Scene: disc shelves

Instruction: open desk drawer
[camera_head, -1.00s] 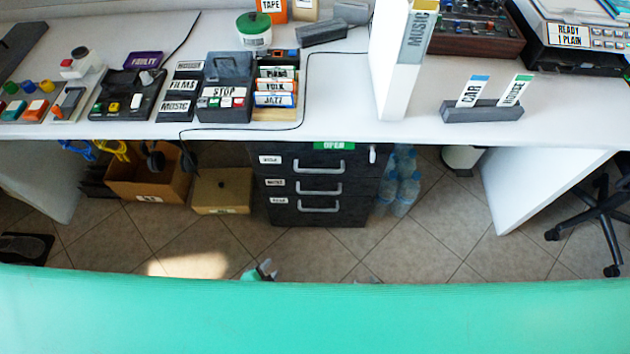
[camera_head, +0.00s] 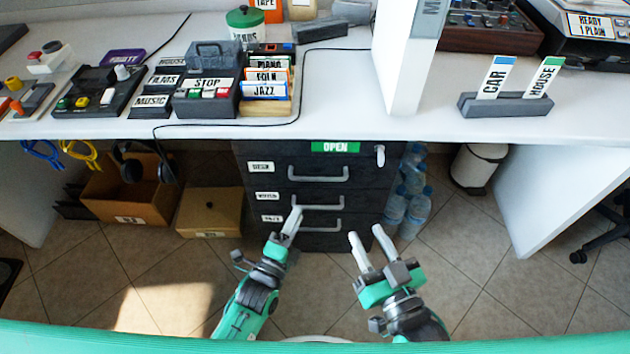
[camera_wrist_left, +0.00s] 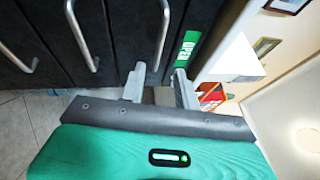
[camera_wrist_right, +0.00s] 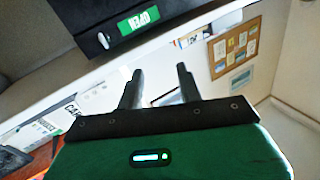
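A dark desk drawer unit (camera_head: 265,185) with three handled drawers stands under the desk; its drawer fronts look flush. The top handle (camera_head: 318,179) sits below a green OPEN label (camera_head: 335,147). My left gripper (camera_head: 294,222) is in front of the lower drawers, its fingers overlapping the view of the lower handles. In the left wrist view its fingers (camera_wrist_left: 159,86) are apart and empty, with the top handle (camera_wrist_left: 163,40) ahead of them; contact is not visible. My right gripper (camera_head: 366,240) is open and empty, in front of the unit's lower right.
A white desktop (camera_head: 340,110) overhangs the unit. A cardboard box (camera_head: 125,195) and a lidded box (camera_head: 210,213) stand to the left. Water bottles (camera_head: 408,200) and a white bin (camera_head: 475,170) stand to the right. The tiled floor in front is mostly clear.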

